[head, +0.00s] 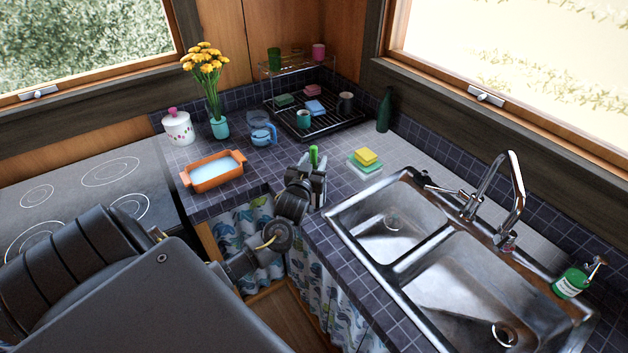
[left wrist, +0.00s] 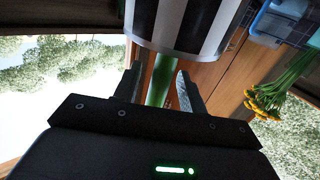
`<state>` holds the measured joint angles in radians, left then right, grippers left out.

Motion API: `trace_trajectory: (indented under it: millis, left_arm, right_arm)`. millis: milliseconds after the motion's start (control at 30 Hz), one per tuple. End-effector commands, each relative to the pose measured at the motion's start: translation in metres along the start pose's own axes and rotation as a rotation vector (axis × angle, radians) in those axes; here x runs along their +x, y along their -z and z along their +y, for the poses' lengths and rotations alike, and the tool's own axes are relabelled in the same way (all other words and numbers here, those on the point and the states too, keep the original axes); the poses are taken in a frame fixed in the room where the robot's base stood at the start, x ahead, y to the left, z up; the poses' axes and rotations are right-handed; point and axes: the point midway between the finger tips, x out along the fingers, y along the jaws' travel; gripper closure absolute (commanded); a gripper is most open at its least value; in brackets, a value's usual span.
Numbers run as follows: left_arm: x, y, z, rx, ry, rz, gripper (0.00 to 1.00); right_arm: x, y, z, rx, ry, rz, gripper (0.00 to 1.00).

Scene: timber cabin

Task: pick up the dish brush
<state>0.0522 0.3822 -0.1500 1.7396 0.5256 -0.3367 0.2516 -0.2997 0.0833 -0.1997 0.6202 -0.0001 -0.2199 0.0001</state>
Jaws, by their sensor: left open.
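The dish brush shows as a green upright handle (head: 313,156) on the counter beyond the inner corner. In the left wrist view, which is upside down, its green handle (left wrist: 161,78) runs into a black-and-white striped holder (left wrist: 185,25). My left gripper (head: 311,171) is at the brush, with its two fingers (left wrist: 160,74) open on either side of the handle. I cannot tell whether either finger touches it. The brush's lower part is hidden by the holder and my gripper. My right gripper is not in view.
The double sink (head: 402,252) and tap (head: 515,190) lie to the right. Stacked sponges (head: 366,157) are just right of the gripper. A dish rack (head: 330,131) stands behind. An orange dish (head: 205,183), blue jug (head: 262,137) and flower vase (head: 219,128) stand left.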

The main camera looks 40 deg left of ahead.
Motion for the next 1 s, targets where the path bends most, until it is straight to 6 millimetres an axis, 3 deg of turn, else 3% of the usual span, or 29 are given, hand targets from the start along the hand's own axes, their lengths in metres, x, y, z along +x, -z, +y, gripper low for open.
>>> trace_trajectory:
  millis: [100, 400, 800, 1000]
  left_arm:
    - [0.000, 0.000, 0.000, 0.000, 0.000, 0.000, 0.60]
    - [0.000, 0.000, 0.000, 0.000, 0.000, 0.000, 0.99]
    - [0.000, 0.001, 0.000, -0.001, 0.000, 0.001, 1.00]
    - [0.000, 0.015, 0.000, -0.003, 0.000, 0.004, 1.00]
  right_arm:
    - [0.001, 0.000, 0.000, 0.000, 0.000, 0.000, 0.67]
    - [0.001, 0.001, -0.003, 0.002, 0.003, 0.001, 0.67]
    - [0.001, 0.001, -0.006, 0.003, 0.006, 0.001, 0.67]
    - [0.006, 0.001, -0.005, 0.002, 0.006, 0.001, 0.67]
